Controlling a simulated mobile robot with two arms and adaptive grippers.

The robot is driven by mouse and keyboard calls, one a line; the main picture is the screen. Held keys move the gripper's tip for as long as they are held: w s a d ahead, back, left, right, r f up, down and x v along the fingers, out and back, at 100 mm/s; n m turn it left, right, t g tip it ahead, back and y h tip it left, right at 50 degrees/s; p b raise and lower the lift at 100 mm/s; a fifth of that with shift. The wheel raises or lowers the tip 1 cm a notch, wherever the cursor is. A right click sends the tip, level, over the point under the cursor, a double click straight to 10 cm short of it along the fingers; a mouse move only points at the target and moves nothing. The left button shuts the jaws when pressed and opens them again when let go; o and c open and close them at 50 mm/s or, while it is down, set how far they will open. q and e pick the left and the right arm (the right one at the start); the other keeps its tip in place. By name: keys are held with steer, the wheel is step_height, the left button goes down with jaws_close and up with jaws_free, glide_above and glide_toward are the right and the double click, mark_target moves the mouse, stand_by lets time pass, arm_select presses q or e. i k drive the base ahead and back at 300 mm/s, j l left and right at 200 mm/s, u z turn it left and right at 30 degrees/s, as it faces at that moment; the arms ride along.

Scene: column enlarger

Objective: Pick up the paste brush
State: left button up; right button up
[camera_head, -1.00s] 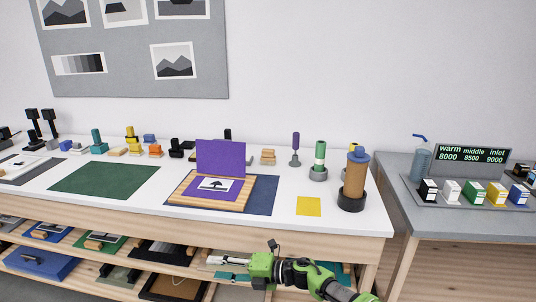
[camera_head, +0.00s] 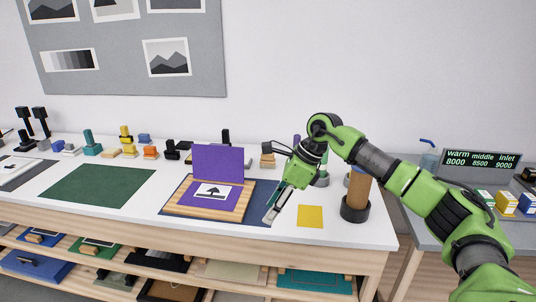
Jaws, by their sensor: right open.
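My right gripper (camera_head: 272,213) is open and empty, pointing down over the right edge of the dark blue mat, left of the yellow sheet. Its arm reaches in from the right across the view. I cannot tell for sure which thing is the paste brush. A purple upright handle (camera_head: 297,139) shows only its top behind my arm. A green-and-white upright piece in a grey holder (camera_head: 322,180) is mostly hidden by the arm. My left gripper is out of view.
A wooden board (camera_head: 207,212) with an open purple flap lies on the dark blue mat (camera_head: 259,213). The yellow sheet (camera_head: 310,216) lies right of it. Stamps and small blocks line the table's back. A green mat (camera_head: 97,186) lies clear at left.

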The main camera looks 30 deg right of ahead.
mark_target(267, 161)
steer(key=i+l, duration=1.3)
steer(key=i, duration=0.2)
